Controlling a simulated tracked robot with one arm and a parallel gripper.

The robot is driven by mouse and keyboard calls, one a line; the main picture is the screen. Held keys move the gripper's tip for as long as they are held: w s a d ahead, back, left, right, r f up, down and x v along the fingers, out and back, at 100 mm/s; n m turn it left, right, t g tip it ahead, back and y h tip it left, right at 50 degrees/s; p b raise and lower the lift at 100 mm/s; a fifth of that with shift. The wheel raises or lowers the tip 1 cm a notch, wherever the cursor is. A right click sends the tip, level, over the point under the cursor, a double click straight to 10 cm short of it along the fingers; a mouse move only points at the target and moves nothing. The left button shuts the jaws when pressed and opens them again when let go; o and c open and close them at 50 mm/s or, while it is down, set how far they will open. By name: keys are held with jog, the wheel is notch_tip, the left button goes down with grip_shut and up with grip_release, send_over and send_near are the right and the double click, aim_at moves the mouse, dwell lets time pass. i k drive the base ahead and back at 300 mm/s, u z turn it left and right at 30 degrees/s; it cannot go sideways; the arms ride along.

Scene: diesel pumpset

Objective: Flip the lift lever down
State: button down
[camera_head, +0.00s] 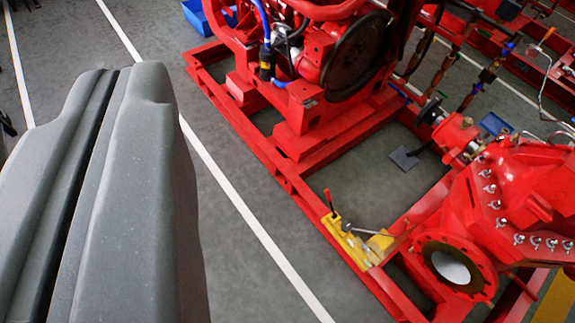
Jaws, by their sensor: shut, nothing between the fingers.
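A small lever (329,202) with a red grip and a thin dark rod stands nearly upright, leaning slightly left, on a yellow base (345,240). The base sits on the near rail of the red frame. I cannot tell for certain that this is the lift lever. My gripper (118,78) fills the left of the view, its two grey fingers together with a dark seam between them. It is shut and empty, and appears well to the left of the lever, apart from it.
The red frame (255,150) carries a red engine (300,60) with a dark flywheel at the top. A red pump (520,195) with an open round flange (457,267) stands right of the lever. Grey floor (260,285) with white lines is clear between my gripper and the frame.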

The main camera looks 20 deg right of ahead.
aim_at(327, 192)
jog(key=z, duration=0.05)
jog(key=i, duration=1.05)
jog(key=z, duration=0.5)
